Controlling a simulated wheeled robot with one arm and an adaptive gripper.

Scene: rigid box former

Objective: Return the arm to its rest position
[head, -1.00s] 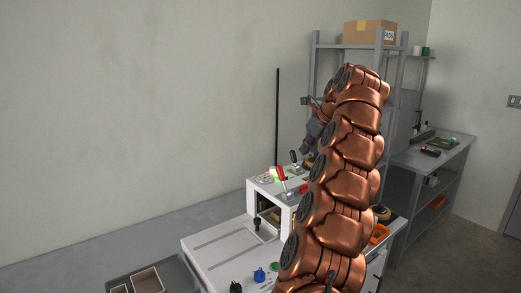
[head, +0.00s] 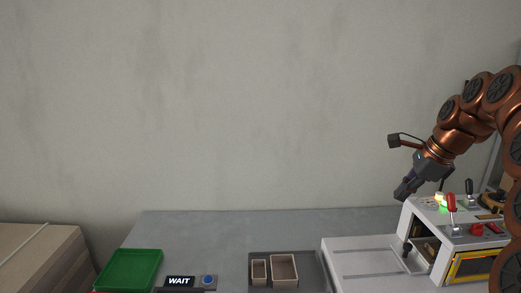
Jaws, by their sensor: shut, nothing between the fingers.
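My gripper (head: 404,189) is at the end of my copper-coloured arm, at the right of the head view. It points down and to the left, in the air above and beside the white box-former machine (head: 408,222). Its fingers are shut and nothing is held between them. The machine carries a red-handled lever (head: 451,205), a black-knobbed lever (head: 469,187) and a lit green lamp (head: 443,208) on top. The arm hides part of the machine's right side.
A grey tray (head: 254,257) with two open beige boxes (head: 284,258) lies on the bench (head: 215,228). To its left are a WAIT sign (head: 179,282), a blue button (head: 208,281) and a green tray (head: 129,270). Stacked boards (head: 40,255) stand at far left. The air before the wall is clear.

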